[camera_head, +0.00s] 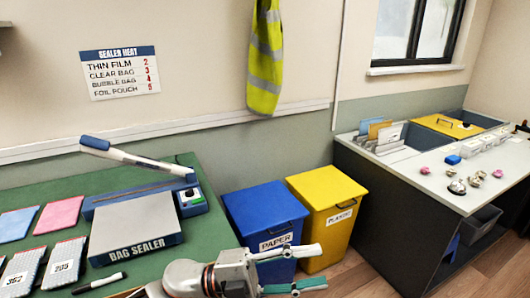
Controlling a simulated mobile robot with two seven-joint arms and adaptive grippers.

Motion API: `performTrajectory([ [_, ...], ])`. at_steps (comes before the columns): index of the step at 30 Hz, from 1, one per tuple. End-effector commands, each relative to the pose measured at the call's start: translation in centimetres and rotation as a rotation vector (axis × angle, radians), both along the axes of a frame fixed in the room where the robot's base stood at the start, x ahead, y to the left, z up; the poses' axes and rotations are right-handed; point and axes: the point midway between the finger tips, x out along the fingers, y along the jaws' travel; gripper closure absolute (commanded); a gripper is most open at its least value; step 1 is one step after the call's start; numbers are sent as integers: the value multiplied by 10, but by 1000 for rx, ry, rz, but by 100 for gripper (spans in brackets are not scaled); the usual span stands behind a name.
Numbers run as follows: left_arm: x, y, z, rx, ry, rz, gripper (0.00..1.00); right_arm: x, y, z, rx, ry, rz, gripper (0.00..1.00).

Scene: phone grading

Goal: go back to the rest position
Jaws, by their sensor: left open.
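My left gripper (288,270) is at the bottom centre, its arm coming in from the lower left. Its two pale fingers with green parts are spread apart, with nothing between them. In the picture it overlaps the front of the blue bin; I see no contact with anything. My right gripper is out of view.
A green table at left carries the bag sealer (135,225), its lever raised, plus pouches and a black marker (100,282). A blue PAPER bin (262,207) and yellow PLASTIC bin (325,190) stand beside it. A grey-topped counter (425,172) with small items is at right.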

Motion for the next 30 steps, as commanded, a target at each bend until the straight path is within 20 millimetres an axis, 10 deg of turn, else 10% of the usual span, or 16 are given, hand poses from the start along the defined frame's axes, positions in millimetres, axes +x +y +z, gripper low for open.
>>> performTrajectory([
  [8, 55, 55, -37, -247, 396, 419, 60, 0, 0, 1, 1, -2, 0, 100],
  [14, 70, 127, -124, -302, 721, 742, 60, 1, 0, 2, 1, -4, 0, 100],
  [24, -11, 243, -299, -213, 1237, 1181, 60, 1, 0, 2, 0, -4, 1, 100],
  [30, -64, 276, -351, -150, 1404, 1298, 60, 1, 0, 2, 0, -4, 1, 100],
])
